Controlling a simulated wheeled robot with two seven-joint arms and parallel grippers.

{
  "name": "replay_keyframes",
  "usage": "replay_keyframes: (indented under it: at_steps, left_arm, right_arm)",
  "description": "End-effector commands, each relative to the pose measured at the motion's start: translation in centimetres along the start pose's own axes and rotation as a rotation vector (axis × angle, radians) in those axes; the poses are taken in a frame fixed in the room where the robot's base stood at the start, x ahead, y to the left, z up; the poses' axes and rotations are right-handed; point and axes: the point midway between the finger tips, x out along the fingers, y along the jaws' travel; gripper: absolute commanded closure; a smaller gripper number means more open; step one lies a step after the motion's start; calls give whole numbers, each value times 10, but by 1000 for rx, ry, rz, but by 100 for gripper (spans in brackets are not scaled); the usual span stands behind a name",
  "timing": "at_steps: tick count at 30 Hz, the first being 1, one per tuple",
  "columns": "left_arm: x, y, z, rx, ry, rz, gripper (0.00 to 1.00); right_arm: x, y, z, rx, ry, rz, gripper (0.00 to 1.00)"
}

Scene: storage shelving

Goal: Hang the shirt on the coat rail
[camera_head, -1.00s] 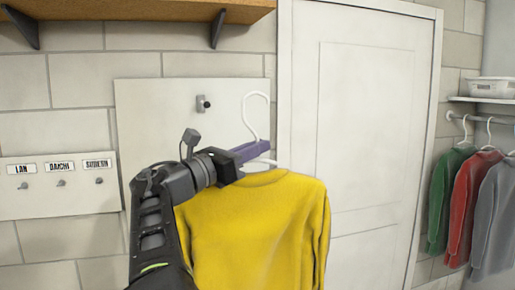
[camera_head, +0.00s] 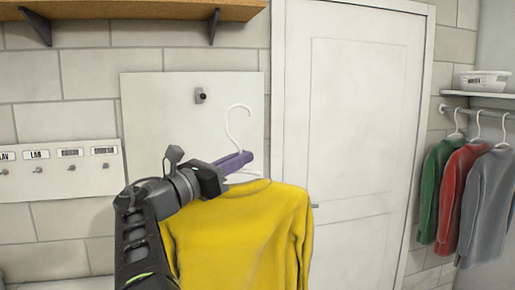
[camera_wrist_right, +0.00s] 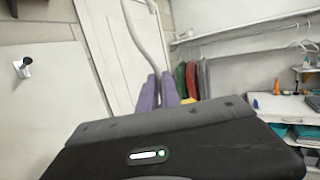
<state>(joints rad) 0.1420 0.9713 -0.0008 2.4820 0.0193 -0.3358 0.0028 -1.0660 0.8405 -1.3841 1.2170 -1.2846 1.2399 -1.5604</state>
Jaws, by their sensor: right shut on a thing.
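The yellow shirt (camera_head: 240,235) hangs from a white hanger (camera_head: 238,122). My right gripper (camera_head: 240,160) is shut on the hanger just below its hook, with purple fingers, in front of the white wall panel. In the right wrist view the purple fingers (camera_wrist_right: 158,92) close around the hanger's stem (camera_wrist_right: 140,38). The shirt's lower part runs out of the head view. The coat rail (camera_head: 480,115) is at the right under a shelf, with green (camera_head: 433,190), red (camera_head: 458,195) and grey (camera_head: 487,205) shirts on white hangers. The rail (camera_wrist_right: 240,30) also shows in the right wrist view. My left gripper is out of view.
A white door (camera_head: 360,130) stands between the panel and the rail. A single hook (camera_head: 200,96) is on the panel, and a name-tag board with hooks (camera_head: 60,172) is at left. A white container (camera_head: 484,80) stands on the shelf above the rail.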

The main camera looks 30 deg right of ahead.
Motion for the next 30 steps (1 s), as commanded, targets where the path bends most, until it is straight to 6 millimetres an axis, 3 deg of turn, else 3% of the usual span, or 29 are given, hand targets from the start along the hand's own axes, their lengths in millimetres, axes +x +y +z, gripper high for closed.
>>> replay_keyframes:
  at_steps: [7, 11, 15, 21, 26, 30]
  left_arm:
    - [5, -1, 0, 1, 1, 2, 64]
    - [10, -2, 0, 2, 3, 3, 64]
    - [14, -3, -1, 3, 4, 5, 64]
    - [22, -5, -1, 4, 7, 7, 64]
    - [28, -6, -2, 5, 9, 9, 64]
    - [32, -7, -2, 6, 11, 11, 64]
  right_arm:
    - [-60, 34, -39, 20, -2, 119, 100]
    - [-111, 56, -75, 40, -1, 237, 100]
    - [-178, 76, -127, 72, -2, 419, 100]
    - [-267, 84, -214, 126, -6, 720, 100]
    - [-326, 71, -293, 170, -11, 970, 100]
    - [-363, 48, -362, 206, -14, 1166, 100]
